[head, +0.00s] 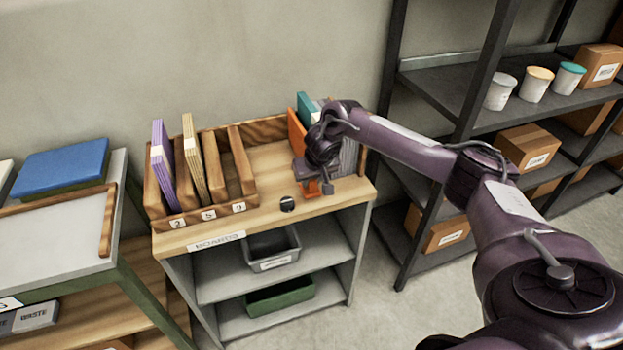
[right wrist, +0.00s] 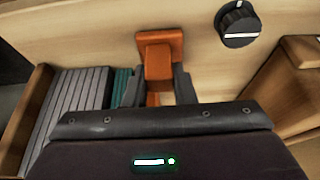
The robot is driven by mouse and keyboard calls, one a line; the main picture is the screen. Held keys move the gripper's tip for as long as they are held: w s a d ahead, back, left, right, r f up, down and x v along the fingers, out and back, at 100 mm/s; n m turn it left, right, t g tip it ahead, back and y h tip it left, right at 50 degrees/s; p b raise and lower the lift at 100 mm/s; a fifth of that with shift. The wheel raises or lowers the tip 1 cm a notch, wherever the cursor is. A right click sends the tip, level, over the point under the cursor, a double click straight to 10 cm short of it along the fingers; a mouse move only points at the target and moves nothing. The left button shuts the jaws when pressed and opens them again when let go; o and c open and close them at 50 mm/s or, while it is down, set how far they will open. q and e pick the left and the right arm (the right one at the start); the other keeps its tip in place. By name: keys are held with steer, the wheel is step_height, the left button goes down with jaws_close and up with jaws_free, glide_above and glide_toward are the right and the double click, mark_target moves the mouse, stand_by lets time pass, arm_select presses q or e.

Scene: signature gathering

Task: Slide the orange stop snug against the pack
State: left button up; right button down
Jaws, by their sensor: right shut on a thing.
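The orange stop (head: 297,133) stands upright on the wooden bench top, partly hidden behind my right gripper in the head view. Its orange tab (right wrist: 159,58) shows in the right wrist view. My right gripper (right wrist: 158,90) is shut on the orange stop, with a finger on each side of it. The pack of grey and teal boards (right wrist: 78,92) stands just left of the stop in the right wrist view; its teal end (head: 308,106) shows in the head view. Whether stop and pack touch, I cannot tell. My left gripper is not in view.
A black knob (head: 287,204) sits on the bench front, near the gripper. A wooden rack (head: 240,217) with numbered slots holds purple and cream boards to the left. Dark shelving (head: 430,85) stands close on the right. The bench top between rack and stop is clear.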

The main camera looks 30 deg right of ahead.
steer(key=shift+s+d+r+p, duration=0.2)
steer(key=shift+s+d+p, duration=0.05)
steer(key=shift+d+p, duration=0.55)
steer(key=shift+d+f, duration=0.1)
steer(key=shift+d, duration=0.15)
steer(key=shift+d+f, duration=0.1)
steer(key=c, duration=1.2)
jaws_free()
steer(key=v, duration=0.7)
steer(key=shift+s+r, duration=0.25)
steer(key=shift+r, duration=0.1)
